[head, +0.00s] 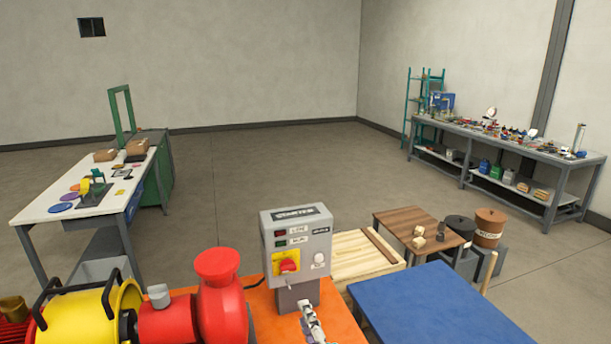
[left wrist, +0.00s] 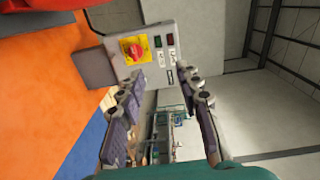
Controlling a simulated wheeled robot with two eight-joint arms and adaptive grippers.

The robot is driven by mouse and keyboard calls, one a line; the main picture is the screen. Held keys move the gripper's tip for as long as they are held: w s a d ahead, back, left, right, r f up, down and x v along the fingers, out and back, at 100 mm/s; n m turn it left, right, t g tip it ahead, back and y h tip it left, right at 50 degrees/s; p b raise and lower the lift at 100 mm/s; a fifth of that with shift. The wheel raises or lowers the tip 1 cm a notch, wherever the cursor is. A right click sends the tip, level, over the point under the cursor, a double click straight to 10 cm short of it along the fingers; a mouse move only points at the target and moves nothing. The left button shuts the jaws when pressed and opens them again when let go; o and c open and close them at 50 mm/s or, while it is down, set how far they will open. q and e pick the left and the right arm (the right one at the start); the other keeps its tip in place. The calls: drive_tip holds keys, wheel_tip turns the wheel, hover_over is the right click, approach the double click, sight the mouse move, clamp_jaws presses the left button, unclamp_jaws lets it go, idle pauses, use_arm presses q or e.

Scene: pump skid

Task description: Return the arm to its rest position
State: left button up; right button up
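My left gripper (head: 312,324) shows at the bottom centre of the head view, just in front of the grey starter box (head: 297,243). In the left wrist view my left gripper (left wrist: 160,92) has its two fingers spread apart, with nothing between them. The starter box (left wrist: 150,58) appears there tilted, beyond the fingertips. It has a red knob on a yellow plate (head: 286,264), indicator lamps and a white button. I see no contact between the fingers and the box, though the exact gap is hard to tell. My right gripper is in neither view.
The box stands on an orange skid (head: 262,312). A red and yellow pump unit (head: 218,296) is at left, and a blue table (head: 440,305) at right. The floor beyond is open.

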use_arm(q)
drive_tip(key=s+a+f+n+g, duration=0.2)
drive_tip(key=a+f+n+g, duration=0.1)
drive_tip(key=a, duration=0.5)
drive_tip(key=s+a+f+n+g, duration=0.1)
drive_tip(key=a+f+n+g, duration=0.25)
drive_tip(key=a, duration=0.35)
drive_tip(key=s+a+f+n+g+h, duration=0.2)
drive_tip(key=s+n+h, duration=0.1)
drive_tip(key=s, duration=0.3)
drive_tip(key=s+a+f+n+g+h, duration=0.1)
drive_tip(key=s+a+f+n+h, duration=0.1)
drive_tip(key=s+n, duration=0.3)
wheel_tip(320, 180, down, 10)
drive_tip(key=s+b, duration=0.1)
drive_tip(key=b, duration=0.9)
drive_tip(key=shift+d+m+h, duration=0.25)
drive_tip(key=shift+m+h, duration=0.1)
drive_tip(key=shift+h, duration=0.05)
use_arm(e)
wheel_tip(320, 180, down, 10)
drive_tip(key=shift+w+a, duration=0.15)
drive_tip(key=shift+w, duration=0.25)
use_arm(q)
drive_tip(key=shift+s+r, duration=0.1)
drive_tip(key=shift+r, duration=0.05)
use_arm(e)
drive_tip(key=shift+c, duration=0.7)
